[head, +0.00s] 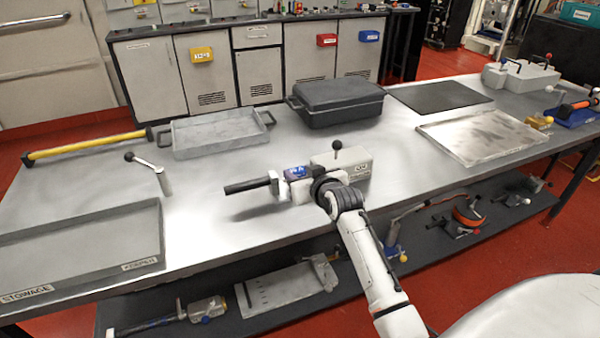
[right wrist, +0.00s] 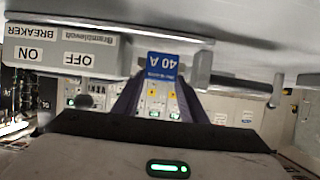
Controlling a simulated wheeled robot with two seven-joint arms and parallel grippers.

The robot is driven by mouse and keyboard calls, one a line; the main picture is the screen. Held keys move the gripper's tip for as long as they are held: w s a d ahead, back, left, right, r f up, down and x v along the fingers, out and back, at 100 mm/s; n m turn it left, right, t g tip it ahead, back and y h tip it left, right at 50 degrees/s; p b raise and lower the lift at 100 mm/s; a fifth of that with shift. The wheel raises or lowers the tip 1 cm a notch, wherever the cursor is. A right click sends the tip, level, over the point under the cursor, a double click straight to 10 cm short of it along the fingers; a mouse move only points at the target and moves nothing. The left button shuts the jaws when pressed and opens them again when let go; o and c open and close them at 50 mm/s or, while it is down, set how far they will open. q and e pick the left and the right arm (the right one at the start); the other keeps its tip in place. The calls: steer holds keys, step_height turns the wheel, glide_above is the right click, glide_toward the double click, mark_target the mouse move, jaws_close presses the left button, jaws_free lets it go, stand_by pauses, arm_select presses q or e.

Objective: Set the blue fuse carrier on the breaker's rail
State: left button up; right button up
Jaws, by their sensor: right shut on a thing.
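The breaker (head: 352,168) is a grey box with a black-knobbed lever on the table, and its ON and OFF labels show upside down in the right wrist view (right wrist: 60,60). A pale grey strip (right wrist: 110,28), likely its rail, runs along it. The blue fuse carrier (head: 296,172) is beside the breaker's left side; its 40 A label shows in the right wrist view (right wrist: 163,68). My right gripper (right wrist: 155,95) is shut on the carrier. The carrier's edge meets the strip in that view; whether it is seated I cannot tell. My left gripper is not in view.
A black bar (head: 247,185) with a grey end plate (head: 274,183) sits just left of the carrier. A stowage tray (head: 80,250) lies at the left. A grey tray (head: 220,135) and black case (head: 337,102) stand behind. The table between is clear.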

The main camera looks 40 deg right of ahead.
steer(key=shift+f+b, duration=0.3)
steer(key=shift+f, duration=0.35)
stand_by(0.4)
steer(key=o, duration=1.2)
steer(key=v, duration=1)
steer(key=shift+s+p, duration=0.2)
steer(key=shift+p, duration=0.1)
steer(key=shift+a, duration=0.1)
